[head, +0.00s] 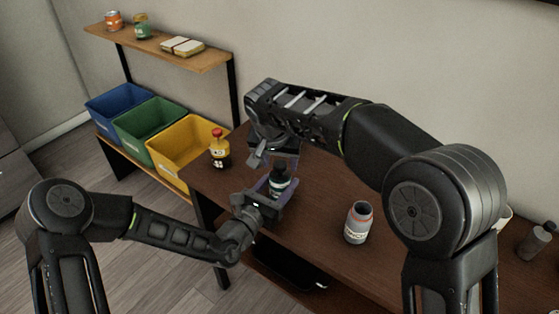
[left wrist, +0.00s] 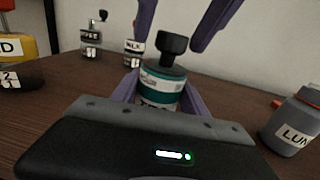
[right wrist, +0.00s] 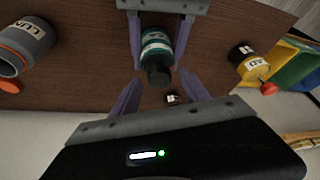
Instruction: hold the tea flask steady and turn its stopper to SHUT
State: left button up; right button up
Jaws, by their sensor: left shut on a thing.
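The tea flask (head: 279,184) stands upright on the table, dark with a teal and white band in the left wrist view (left wrist: 160,88). Its black stopper (left wrist: 172,45) is on top; no turn marking can be read. My left gripper (head: 272,190) is shut on the flask body, one finger on each side, as the right wrist view (right wrist: 158,38) also shows. My right gripper (head: 281,155) hangs above the flask, pointing down. Its fingers are spread in the right wrist view (right wrist: 158,82), apart from the stopper (right wrist: 158,74), which lies between their tips in that picture.
A grey lunch jar (head: 357,224) stands to the right on the table. A yellow bottle with a red cap (head: 220,150) stands at the left edge, near the yellow bin (head: 185,143).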

grip_shut()
dwell(0.3)
jog(key=shift+n, duration=0.3)
jog(key=n+y, duration=0.1)
jog(key=n, duration=0.3)
jog(key=shift+d+y, duration=0.15)
jog(key=shift+y, duration=0.25)
jog(key=n, duration=0.2)
jog(key=n+y, duration=0.1)
jog(key=n, duration=0.1)
jog(key=shift+d+n+g+y, duration=0.15)
jog(key=shift+n+g+y, duration=0.15)
jog(key=shift+n, duration=0.1)
jog(key=n, duration=0.2)
jog(key=n+g+y, duration=0.1)
jog(key=n, duration=0.1)
jog(key=shift+w+n, duration=0.2)
jog(key=shift+n, duration=0.1)
jog(key=shift+n+g+y, duration=0.5)
jog(key=shift+n+g, duration=0.3)
jog(key=shift+n, duration=1.3)
jog(key=shift+d, duration=0.1)
jog(key=shift+o, duration=0.3)
grip_release()
